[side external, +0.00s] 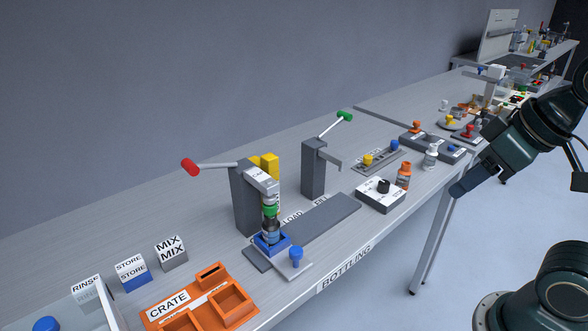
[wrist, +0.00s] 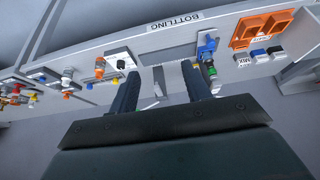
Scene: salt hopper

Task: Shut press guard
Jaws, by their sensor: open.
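No part can be told for certain as the press guard. A grey press (side external: 246,205) with a red-knobbed lever (side external: 190,167) stands at the left of the bottling station. A stack with a green band (side external: 270,211) stands under its head in a blue holder (side external: 268,243). A second grey post (side external: 313,170) has a raised green-knobbed lever (side external: 344,117). My gripper (side external: 458,190) is in front of the bench at the right, apart from both posts. In the wrist view my gripper (wrist: 158,74) is open with nothing between its fingers, which hide part of the station.
A grey plate (side external: 325,218) runs between the posts. An orange crate (side external: 205,303) sits at the front left, near store and mix blocks. A white box with a black knob (side external: 381,195) and an orange bottle (side external: 403,176) stand right of the station. Open floor lies before the bench.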

